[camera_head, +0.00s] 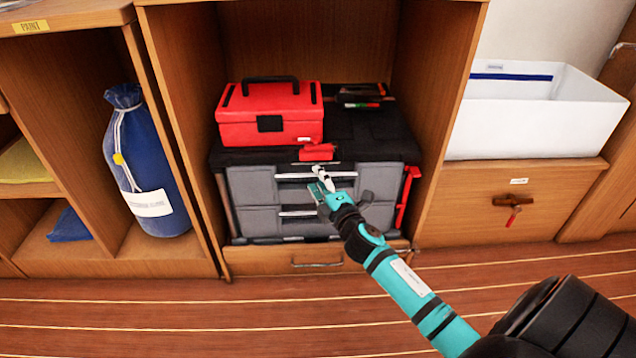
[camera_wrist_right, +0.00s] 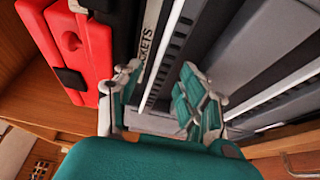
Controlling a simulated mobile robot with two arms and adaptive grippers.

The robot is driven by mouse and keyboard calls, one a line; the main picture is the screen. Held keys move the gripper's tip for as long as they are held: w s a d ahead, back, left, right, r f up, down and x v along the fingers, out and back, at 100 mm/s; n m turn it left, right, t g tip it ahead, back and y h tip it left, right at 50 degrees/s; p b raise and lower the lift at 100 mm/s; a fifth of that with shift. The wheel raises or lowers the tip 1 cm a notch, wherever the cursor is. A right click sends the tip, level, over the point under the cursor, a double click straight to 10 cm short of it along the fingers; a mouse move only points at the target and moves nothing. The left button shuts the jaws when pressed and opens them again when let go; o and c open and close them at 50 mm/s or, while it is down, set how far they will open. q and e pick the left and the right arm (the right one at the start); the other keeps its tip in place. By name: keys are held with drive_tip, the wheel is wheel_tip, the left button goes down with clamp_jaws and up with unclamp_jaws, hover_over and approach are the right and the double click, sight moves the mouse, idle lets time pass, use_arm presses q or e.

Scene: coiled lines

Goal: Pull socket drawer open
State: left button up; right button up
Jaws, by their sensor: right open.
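A grey tool chest with a black top (camera_head: 365,128) stands in the wooden cabinet. Its upper drawer (camera_head: 250,187) has a silver handle strip (camera_head: 292,176), and its front looks flush with the chest. In the right wrist view a label strip ending in "KETS" (camera_wrist_right: 149,40) runs beside a silver rail (camera_wrist_right: 163,55). My right gripper (camera_head: 323,181) is open in front of the upper drawer. In the wrist view its fingers (camera_wrist_right: 163,90) are spread on either side of the rail's near end; I cannot tell whether they touch it. My left gripper is not in view.
A red toolbox (camera_head: 268,132) sits on the chest, with a red latch (camera_head: 317,152) at the chest's front edge. A lower grey drawer (camera_head: 255,221) and a wooden drawer (camera_head: 270,262) lie below. A red bar (camera_head: 407,196) stands at the right. The floor in front is clear.

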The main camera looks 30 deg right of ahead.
drive_tip(key=shift+w+d, duration=0.1)
drive_tip(key=shift+w, duration=0.35)
drive_tip(key=shift+c, duration=0.2)
clamp_jaws()
